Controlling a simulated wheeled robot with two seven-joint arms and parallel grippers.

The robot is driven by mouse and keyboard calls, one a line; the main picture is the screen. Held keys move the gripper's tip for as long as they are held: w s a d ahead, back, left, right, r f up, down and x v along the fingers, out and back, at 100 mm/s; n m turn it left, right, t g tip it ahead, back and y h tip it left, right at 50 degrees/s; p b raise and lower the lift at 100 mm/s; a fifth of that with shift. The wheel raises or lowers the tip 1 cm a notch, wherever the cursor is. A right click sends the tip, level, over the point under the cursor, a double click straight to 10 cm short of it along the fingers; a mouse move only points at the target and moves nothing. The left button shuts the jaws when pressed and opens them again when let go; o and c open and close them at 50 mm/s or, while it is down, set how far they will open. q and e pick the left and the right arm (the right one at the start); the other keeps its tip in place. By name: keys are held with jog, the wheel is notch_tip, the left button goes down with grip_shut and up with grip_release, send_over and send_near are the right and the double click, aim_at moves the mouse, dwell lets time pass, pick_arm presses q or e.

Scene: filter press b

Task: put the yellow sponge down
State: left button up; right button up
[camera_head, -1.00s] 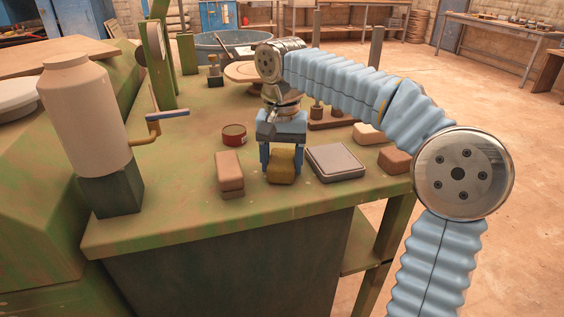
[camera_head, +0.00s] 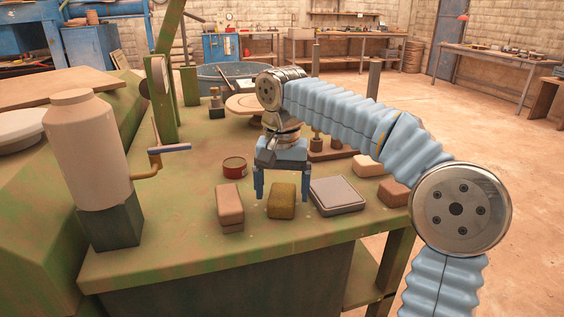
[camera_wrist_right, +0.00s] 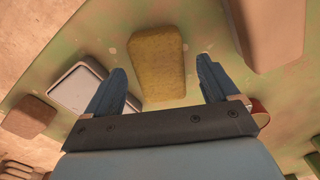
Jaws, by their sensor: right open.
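The yellow sponge (camera_head: 281,201), a mustard block, lies on the green table top (camera_head: 180,232) near its front edge, between a pinkish-tan block and a grey flat box. My right gripper (camera_head: 282,196) is open around and above it, with one finger on each side and a gap to the sponge. In the right wrist view the sponge (camera_wrist_right: 157,66) lies between and beyond the two open fingertips (camera_wrist_right: 162,72), touching neither. My left gripper is not in view.
A tan block (camera_head: 229,203) stands close left of the sponge, a grey box (camera_head: 337,194) close right. A red tin (camera_head: 234,167) is behind. More tan blocks (camera_head: 368,166) lie right. A large beige cylinder with a crank (camera_head: 88,150) stands left.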

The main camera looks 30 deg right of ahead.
aim_at(282, 193)
notch_tip(282, 193, up, 10)
jog(key=shift+r+p, duration=0.25)
jog(key=shift+p, duration=0.1)
dwell(0.5)
